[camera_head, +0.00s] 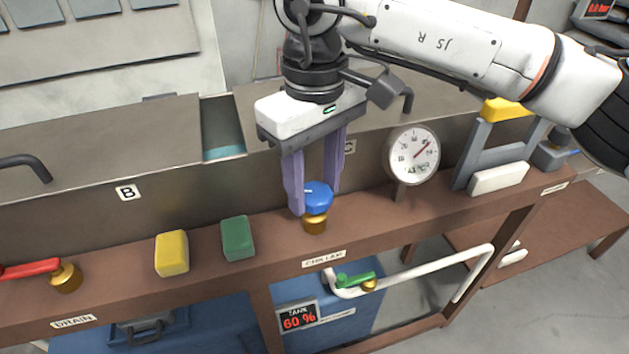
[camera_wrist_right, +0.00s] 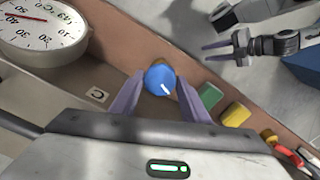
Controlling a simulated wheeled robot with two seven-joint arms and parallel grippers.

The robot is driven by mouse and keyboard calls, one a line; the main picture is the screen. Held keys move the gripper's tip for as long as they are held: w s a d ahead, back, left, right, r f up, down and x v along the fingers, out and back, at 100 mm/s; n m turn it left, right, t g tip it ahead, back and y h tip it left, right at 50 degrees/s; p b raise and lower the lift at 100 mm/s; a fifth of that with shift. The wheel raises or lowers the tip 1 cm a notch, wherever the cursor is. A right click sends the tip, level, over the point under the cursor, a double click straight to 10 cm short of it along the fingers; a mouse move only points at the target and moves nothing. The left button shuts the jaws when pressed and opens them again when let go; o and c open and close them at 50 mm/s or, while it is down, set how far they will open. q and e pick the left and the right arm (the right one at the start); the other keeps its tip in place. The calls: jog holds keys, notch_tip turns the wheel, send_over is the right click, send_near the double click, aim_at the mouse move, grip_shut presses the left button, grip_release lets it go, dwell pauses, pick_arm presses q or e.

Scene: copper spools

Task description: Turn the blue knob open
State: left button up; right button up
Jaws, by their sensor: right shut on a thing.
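The blue knob (camera_head: 317,195) sits on a brass valve body (camera_head: 314,224) on the brown ledge, above the "CHILLAM"-like label (camera_head: 324,259), whose exact lettering is hard to read. My right gripper (camera_head: 316,200) comes down from above with its purple fingers on either side of the knob, shut on it. In the right wrist view the blue knob (camera_wrist_right: 160,79) lies between the fingertips, its white mark pointing to the lower right. My left gripper (camera_wrist_right: 216,52) shows only in that view, at the upper right, with its fingers apart and empty, away from the ledge.
A round dial gauge (camera_head: 412,154) stands right of the knob. Green (camera_head: 238,238) and yellow (camera_head: 172,253) blocks stand to its left, then a red-handled valve (camera_head: 30,268). A green-handled valve (camera_head: 356,279) on a white pipe and a "TANK 60 %" display (camera_head: 298,318) sit below.

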aim_at(315, 192)
jog(key=shift+n, duration=1.2)
jog(key=o, duration=0.8)
notch_tip(315, 192, up, 10)
jog(key=shift+r, duration=0.2)
